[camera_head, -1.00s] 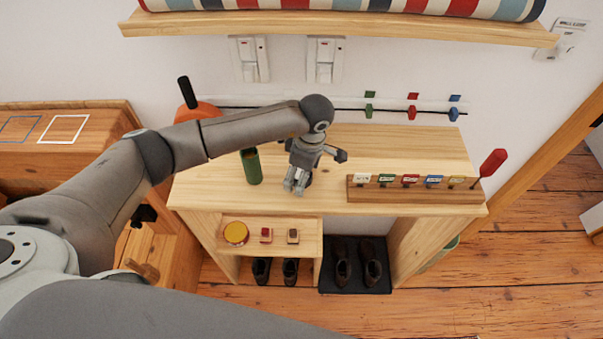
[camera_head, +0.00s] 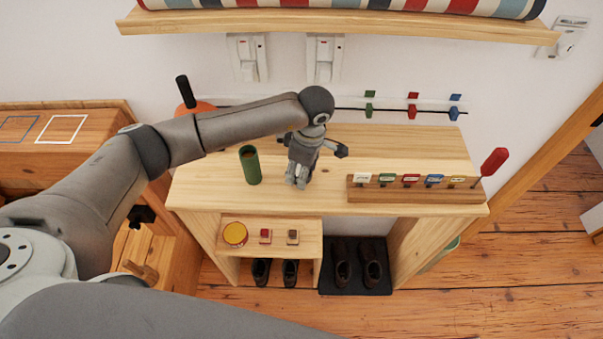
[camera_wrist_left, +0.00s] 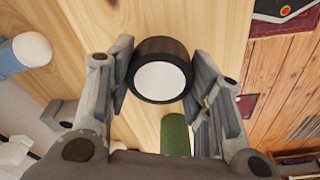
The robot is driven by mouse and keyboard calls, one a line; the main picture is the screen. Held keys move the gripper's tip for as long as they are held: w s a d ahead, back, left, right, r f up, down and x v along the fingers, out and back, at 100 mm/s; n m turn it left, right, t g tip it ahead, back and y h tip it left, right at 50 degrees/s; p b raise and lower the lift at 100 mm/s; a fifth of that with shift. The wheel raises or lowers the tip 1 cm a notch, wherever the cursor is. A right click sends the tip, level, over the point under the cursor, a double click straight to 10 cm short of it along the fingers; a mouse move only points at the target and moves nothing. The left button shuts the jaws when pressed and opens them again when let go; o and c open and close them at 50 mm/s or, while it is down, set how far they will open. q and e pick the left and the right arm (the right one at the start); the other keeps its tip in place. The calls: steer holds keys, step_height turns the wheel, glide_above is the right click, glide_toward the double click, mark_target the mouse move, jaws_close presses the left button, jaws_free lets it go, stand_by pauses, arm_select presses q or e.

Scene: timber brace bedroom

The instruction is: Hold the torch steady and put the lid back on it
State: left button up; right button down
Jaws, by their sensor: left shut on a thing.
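The torch (camera_head: 250,166) is a green cylinder standing upright on the wooden bench top, with a dark opening at its top. My left gripper (camera_head: 298,184) is just to its right, pointing down. In the left wrist view the gripper (camera_wrist_left: 160,88) is shut on a short black round lid (camera_wrist_left: 147,52) with a white disc face. The green torch (camera_wrist_left: 175,134) shows below the lid in that view, apart from it and partly hidden. In the head view the fingers hide the lid. My right gripper is not in view.
A wooden rack with several coloured tags (camera_head: 415,195) and a red-handled tool (camera_head: 494,161) stand at the right of the bench. A lower shelf (camera_head: 270,252) carries a yellow round tin (camera_head: 235,233) and two small blocks. A striped roll lies on the shelf above.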

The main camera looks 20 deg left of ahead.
arm_select(q)
steer(key=shift+w+r+b, duration=0.1)
steer(key=shift+r+b, duration=0.45)
steer(key=shift+r, duration=0.15)
steer(key=s+d+r+b, duration=0.3)
steer(key=s+d+r, duration=0.4)
steer(key=s+r, duration=0.3)
steer(key=shift+s+d+b, duration=0.35)
steer(key=shift+s+b, duration=0.05)
steer(key=shift+s, duration=0.55)
steer(key=w+a+r+m+t+h, duration=0.1)
steer(key=a+r+m, duration=0.1)
steer(key=a+m, duration=1)
steer(key=shift+w+r+m, duration=0.4)
steer(key=shift+m, duration=2)
